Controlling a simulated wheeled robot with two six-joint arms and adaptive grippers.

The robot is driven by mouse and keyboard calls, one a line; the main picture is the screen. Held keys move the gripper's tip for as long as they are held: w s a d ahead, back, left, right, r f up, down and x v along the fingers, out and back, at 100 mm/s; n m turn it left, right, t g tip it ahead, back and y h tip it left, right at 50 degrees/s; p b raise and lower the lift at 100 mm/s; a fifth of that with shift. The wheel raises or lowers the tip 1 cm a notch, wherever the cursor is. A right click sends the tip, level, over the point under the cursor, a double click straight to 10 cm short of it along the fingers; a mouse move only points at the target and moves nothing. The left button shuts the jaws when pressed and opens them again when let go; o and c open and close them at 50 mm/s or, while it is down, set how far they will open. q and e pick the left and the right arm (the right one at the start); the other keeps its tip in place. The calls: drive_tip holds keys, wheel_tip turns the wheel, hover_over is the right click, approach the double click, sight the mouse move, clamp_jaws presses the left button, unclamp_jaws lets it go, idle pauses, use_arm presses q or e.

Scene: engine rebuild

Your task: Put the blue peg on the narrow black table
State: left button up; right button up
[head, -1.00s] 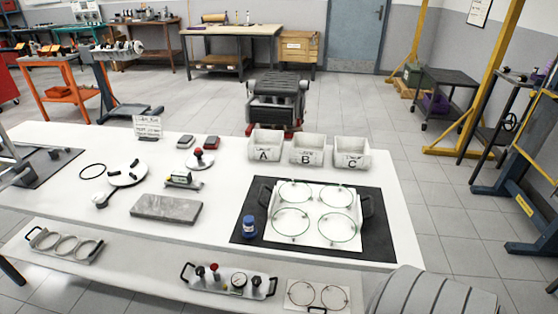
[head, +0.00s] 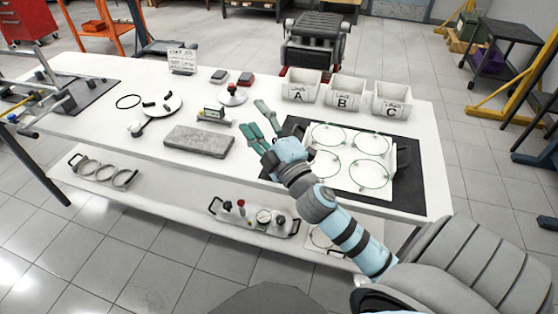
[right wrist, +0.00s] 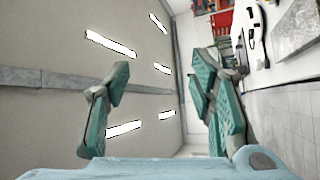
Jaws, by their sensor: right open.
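I cannot make out a blue peg for certain in these views. A small blue and yellow item (head: 12,118) shows at the far left edge of the bench, too small to name. A black table (head: 518,32) stands on the floor at the back right; I cannot tell whether it is the narrow one. My right gripper (head: 262,128) is open and empty above the white bench, left of the black mat. Its spread fingers also show in the right wrist view (right wrist: 157,85), with nothing between them. My left gripper is out of view.
The white bench (head: 150,84) carries a grey block (head: 199,141), a black mat (head: 410,178) with a white ring tray (head: 350,147), and bins A (head: 299,93), B (head: 343,99) and C (head: 390,106). A lower shelf holds a gauge plate (head: 250,218). Open floor lies right of the bench.

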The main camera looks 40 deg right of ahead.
drive_tip(key=w+a+r+n+g+y, duration=0.1)
drive_tip(key=a+r+n+g+y, duration=0.3)
drive_tip(key=n+y, duration=0.6)
drive_tip(key=w+a+r+n+g+y, duration=0.1)
drive_tip(key=a+r+n+y, duration=0.45)
drive_tip(key=n, duration=0.75)
drive_tip(key=d+f+n+g+h, duration=0.5)
drive_tip(key=d+f+n+g, duration=0.2)
drive_tip(key=f+n+g, duration=0.3)
drive_tip(key=s+d+f+m+g+h, duration=0.1)
drive_tip(key=s+d+f+h, duration=0.15)
drive_tip(key=d, duration=0.45)
drive_tip(key=s+d+f+g+h, duration=0.1)
drive_tip(key=s+d+g+h, duration=0.15)
drive_tip(key=d, duration=0.35)
drive_tip(key=shift+t+h, duration=0.35)
drive_tip(key=b+x, duration=0.5)
drive_tip(key=x, duration=0.9)
drive_tip(key=shift+d+b, duration=0.1)
drive_tip(key=shift+b, duration=0.3)
drive_tip(key=shift+w, duration=0.1)
clamp_jaws()
